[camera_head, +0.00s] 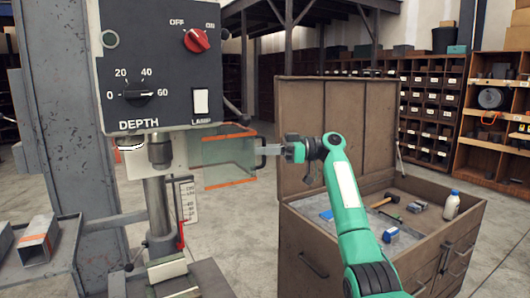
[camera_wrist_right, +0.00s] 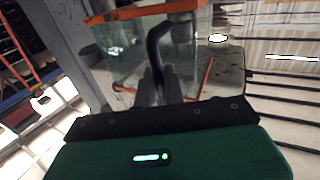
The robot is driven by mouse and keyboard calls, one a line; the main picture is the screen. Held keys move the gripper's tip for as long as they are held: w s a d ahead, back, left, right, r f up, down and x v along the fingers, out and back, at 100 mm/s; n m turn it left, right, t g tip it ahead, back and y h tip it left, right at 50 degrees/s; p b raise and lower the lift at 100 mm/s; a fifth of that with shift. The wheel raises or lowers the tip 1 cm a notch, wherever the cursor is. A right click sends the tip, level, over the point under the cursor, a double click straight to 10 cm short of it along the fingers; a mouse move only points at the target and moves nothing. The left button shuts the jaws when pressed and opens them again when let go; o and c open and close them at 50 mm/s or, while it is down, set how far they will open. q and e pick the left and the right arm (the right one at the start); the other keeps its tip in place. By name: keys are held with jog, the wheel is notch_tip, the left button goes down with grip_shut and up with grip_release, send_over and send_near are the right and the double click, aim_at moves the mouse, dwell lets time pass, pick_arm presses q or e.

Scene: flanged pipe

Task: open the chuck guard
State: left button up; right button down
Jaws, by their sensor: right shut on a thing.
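The chuck guard (camera_head: 228,162) is a clear panel with orange edges, below the drill press head (camera_head: 155,70). It stands out to the right of the chuck (camera_head: 160,150), which shows uncovered from the front. My green right arm reaches in from the lower right. Its gripper (camera_head: 268,150) is shut on the guard's dark handle (camera_head: 259,156). In the right wrist view the curved black handle (camera_wrist_right: 156,45) runs down to the fingers (camera_wrist_right: 152,90), with the clear guard (camera_wrist_right: 120,50) behind it. My left gripper is not in view.
A wooden tool chest (camera_head: 310,230) with a raised lid stands right of the press, close to my right arm. The press column (camera_head: 75,120) is at left. Open floor shows between press and chest.

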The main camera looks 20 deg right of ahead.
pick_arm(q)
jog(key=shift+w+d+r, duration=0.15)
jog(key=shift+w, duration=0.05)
pick_arm(e)
jog(key=shift+w, duration=0.2)
jog(key=c, duration=1.6)
grip_release()
jog(key=shift+d, duration=0.15)
